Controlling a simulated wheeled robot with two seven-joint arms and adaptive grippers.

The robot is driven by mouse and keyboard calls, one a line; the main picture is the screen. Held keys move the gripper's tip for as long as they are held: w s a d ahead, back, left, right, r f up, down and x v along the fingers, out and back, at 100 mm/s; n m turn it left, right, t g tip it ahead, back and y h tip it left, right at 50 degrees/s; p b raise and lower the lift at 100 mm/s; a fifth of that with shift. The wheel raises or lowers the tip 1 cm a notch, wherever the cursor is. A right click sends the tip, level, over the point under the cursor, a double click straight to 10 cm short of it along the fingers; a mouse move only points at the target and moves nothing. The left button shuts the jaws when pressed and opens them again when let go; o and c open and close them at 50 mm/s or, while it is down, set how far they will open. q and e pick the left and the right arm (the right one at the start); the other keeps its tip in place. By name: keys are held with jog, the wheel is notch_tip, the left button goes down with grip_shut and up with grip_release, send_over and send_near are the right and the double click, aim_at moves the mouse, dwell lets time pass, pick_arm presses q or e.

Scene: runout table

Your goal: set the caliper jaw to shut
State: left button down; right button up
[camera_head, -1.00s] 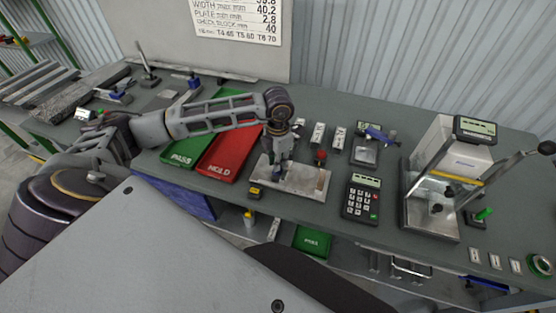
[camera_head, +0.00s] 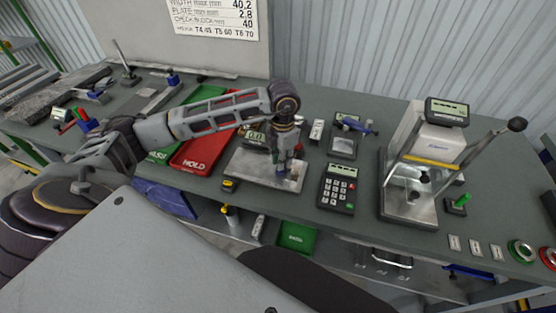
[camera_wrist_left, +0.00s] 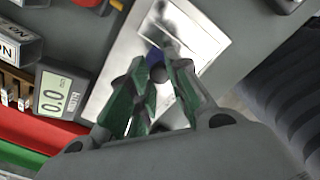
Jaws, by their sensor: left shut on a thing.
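The caliper is a pale metal plate (camera_head: 250,168) on the bench with a small display (camera_head: 256,137) behind it that reads 0.0. The display also shows in the left wrist view (camera_wrist_left: 57,95), with the plate (camera_wrist_left: 190,30) beyond it. My left gripper (camera_head: 281,172) points down over the right part of the plate. In the left wrist view its green-padded fingers (camera_wrist_left: 160,75) are closed around a small dark and blue piece (camera_wrist_left: 155,59), which I take for the jaw's handle. The fingers hide most of this piece, and the jaw gap is not clear.
A red HOLD tray (camera_head: 197,160) and a green PASS tray (camera_head: 160,157) lie to the left. A keypad device (camera_head: 337,188) stands just right of the plate. A press-like stand (camera_head: 410,200) with a long lever stands further right.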

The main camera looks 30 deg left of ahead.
pick_arm(q)
jog(key=shift+d, duration=0.1)
jog(key=c, duration=1.6)
grip_release()
jog(key=shift+d, duration=0.1)
jog(key=o, duration=0.3)
jog(key=shift+d, duration=0.1)
jog(key=shift+r, duration=0.9)
notch_tip(320, 180, up, 10)
pick_arm(e)
jog(key=shift+a, duration=0.3)
